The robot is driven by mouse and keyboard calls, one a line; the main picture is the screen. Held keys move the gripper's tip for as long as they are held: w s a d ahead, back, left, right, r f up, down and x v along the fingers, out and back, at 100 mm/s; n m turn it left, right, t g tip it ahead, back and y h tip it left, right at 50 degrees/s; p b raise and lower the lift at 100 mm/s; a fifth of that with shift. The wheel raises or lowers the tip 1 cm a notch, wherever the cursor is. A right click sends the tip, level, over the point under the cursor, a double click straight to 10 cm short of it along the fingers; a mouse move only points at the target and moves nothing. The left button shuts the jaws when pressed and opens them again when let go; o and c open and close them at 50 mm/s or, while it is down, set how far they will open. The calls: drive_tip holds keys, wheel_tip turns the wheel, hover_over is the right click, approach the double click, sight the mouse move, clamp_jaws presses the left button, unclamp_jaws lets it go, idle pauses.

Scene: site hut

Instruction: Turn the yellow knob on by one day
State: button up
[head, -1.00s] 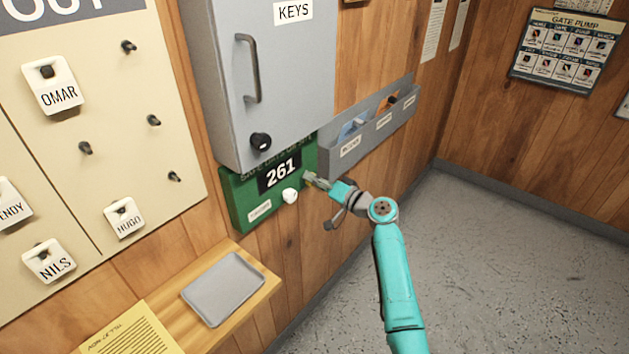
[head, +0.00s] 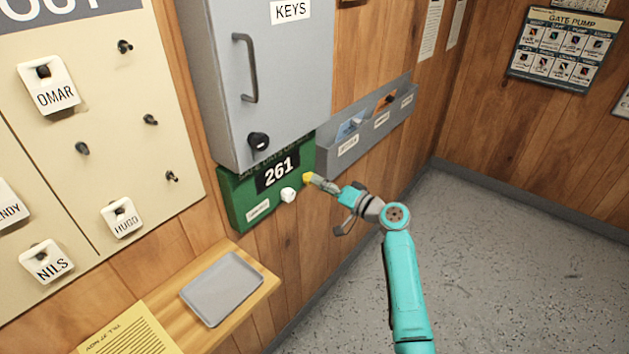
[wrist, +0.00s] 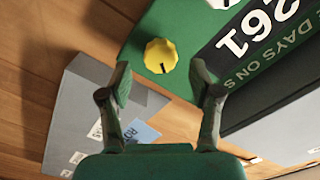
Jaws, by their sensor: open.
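The yellow knob (wrist: 160,56) is on the face of the green counter board (head: 232,190), near its right edge. It also shows in the head view (head: 308,178), just beyond my fingertips. A dark pointer mark is on its face. My gripper (wrist: 158,80) is open, one finger on each side of the knob in the wrist view, with the fingertips a little short of it. I cannot tell whether they touch it. The number panel (head: 278,171) on the board reads 261. A white knob (head: 288,195) sits left of the yellow knob and a white label (head: 258,211) is lower left.
The grey key cabinet (head: 252,90) hangs directly above the board. A grey wall rack (head: 372,133) with papers is at the right. A shelf with a grey tray (head: 222,288) is below left. The floor at the right is clear.

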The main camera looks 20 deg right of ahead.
drive_tip(key=v, duration=0.8)
drive_tip(key=shift+s, duration=0.15)
drive_tip(key=shift+d, duration=0.1)
drive_tip(key=shift+f, duration=0.1)
drive_tip(key=s+a+f+m+h, duration=0.1)
drive_tip(key=s+a+f+h, duration=0.15)
drive_tip(key=s+f, duration=0.45)
drive_tip(key=s+a+f+m+h, duration=0.25)
drive_tip(key=s+f, duration=0.25)
drive_tip(key=f, duration=0.4)
drive_tip(key=s+f+h, duration=0.2)
drive_tip(key=s+f, duration=0.1)
drive_tip(key=s, duration=0.4)
drive_tip(key=s+f+h, duration=0.1)
drive_tip(key=s+f, duration=0.2)
drive_tip(key=s, duration=0.5)
drive_tip(key=s+a+r+n+g+h, duration=0.1)
drive_tip(key=s+r+n+h, duration=0.15)
drive_tip(key=s, duration=1.45)
drive_tip(key=s+a+r+n+t, duration=0.1)
drive_tip(key=s+r+n, duration=0.3)
drive_tip(key=s+r, duration=0.8)
drive_tip(key=shift+s+r, duration=0.35)
drive_tip(key=shift+s, duration=0.3)
